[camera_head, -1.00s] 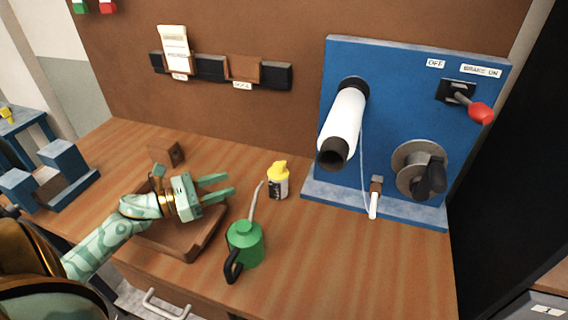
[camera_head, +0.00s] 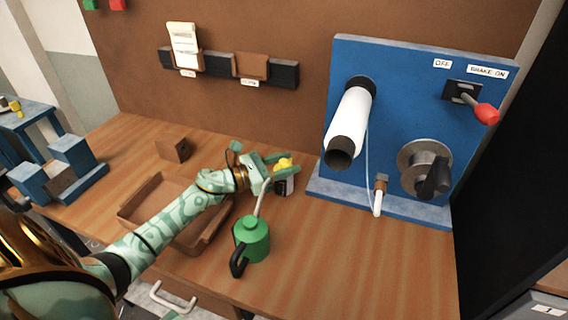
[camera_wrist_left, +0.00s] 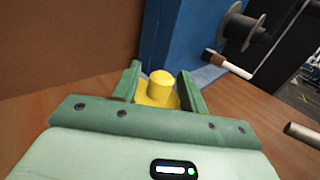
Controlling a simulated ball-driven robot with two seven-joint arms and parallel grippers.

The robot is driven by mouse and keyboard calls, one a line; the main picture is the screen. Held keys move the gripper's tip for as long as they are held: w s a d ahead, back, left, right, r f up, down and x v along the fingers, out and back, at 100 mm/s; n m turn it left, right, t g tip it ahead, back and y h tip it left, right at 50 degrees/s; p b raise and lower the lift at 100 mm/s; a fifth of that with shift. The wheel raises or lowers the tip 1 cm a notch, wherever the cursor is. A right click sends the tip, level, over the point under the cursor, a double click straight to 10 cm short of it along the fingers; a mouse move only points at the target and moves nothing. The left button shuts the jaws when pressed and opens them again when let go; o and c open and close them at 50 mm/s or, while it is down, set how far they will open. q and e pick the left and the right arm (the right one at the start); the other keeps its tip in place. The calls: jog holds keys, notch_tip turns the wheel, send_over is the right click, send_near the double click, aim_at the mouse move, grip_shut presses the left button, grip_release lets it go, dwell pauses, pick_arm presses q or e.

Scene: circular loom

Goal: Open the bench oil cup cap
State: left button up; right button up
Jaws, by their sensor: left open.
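The oil cup is a small jar with a yellow cap (camera_head: 284,164) and a dark and white body, standing on the bench (camera_head: 330,265). In the left wrist view the yellow cap (camera_wrist_left: 161,86) shows between the fingers. My left gripper (camera_head: 282,164) is open, with one finger on each side of the cap. In the left wrist view my left gripper (camera_wrist_left: 160,84) shows gaps beside the raised yellow knob; I cannot tell whether the fingers touch the wider yellow part below. The lower body of the cup is hidden there. My right gripper is not in view.
A green oil can (camera_head: 252,240) with a long spout stands just in front of the cup. A brown tray (camera_head: 150,195) lies under my left arm. The blue panel (camera_head: 405,75) with a white roll (camera_head: 352,118) and crank (camera_head: 430,175) stands to the right.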

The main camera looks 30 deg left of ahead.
pick_arm(q)
grip_shut()
jog(key=shift+d+r+n+t+y+p, duration=0.2)
jog(key=shift+n+t+y+p, duration=0.15)
jog(key=shift+y+p, duration=0.2)
jog(key=shift+d+r+n+t+y+p, duration=0.1)
jog(key=shift+d+n+t+y+p, duration=0.15)
jog(key=shift+n+y+p, duration=0.25)
jog(key=shift+w+d+f+n+t+y, duration=0.1)
jog(key=shift+f+n+t+y, duration=0.1)
jog(key=shift+n+y, duration=0.3)
jog(key=shift+w+f+n+t+y, duration=0.1)
jog(key=shift+n+t+y, duration=0.15)
jog(key=shift+y, duration=0.3)
grip_release()
